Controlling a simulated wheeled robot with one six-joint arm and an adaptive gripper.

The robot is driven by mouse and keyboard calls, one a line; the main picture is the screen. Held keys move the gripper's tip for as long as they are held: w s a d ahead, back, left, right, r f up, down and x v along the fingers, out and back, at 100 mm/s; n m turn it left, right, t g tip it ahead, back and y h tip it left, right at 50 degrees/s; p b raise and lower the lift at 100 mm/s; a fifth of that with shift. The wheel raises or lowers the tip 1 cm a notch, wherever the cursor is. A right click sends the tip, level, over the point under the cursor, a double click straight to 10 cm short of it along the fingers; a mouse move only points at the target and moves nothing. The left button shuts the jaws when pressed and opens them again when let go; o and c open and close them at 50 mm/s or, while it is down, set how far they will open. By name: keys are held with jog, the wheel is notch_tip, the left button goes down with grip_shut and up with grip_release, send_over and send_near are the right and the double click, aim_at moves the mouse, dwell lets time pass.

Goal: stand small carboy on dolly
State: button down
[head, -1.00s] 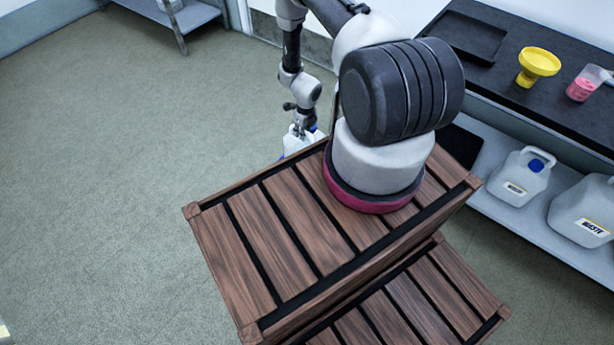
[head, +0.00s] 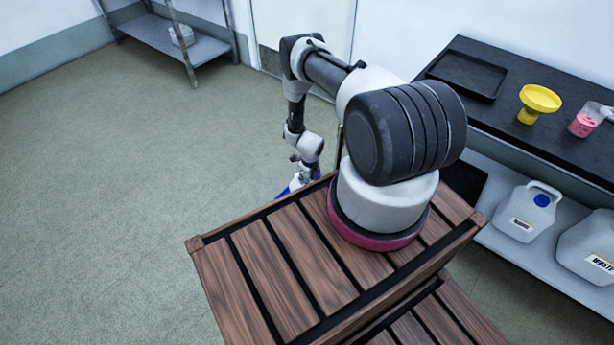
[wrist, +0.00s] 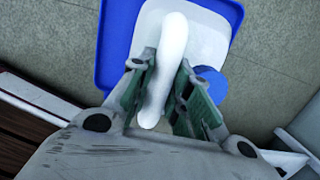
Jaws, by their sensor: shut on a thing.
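The small carboy, white with a round blue cap, fills the upper middle of the wrist view. My gripper (wrist: 166,68) is shut on its white handle (wrist: 172,45), one finger on each side. A blue dolly (wrist: 115,45) shows below the carboy, its blue border on both sides of the white body. I cannot tell whether the carboy's base touches it. In the head view my gripper (head: 306,173) is low behind the wooden deck, with a blue edge of the dolly (head: 282,192) beside it; the carboy is mostly hidden there.
My slatted wooden deck hides part of the floor. At right, a dark bench (head: 490,125) holds a black tray (head: 467,75), a yellow funnel (head: 538,100) and a pink beaker (head: 584,122). White waste jugs (head: 527,212) stand on the shelf below. The floor at left is clear.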

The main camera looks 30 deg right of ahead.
jog(key=shift+f, duration=0.1)
jog(key=c, duration=1.3)
grip_release()
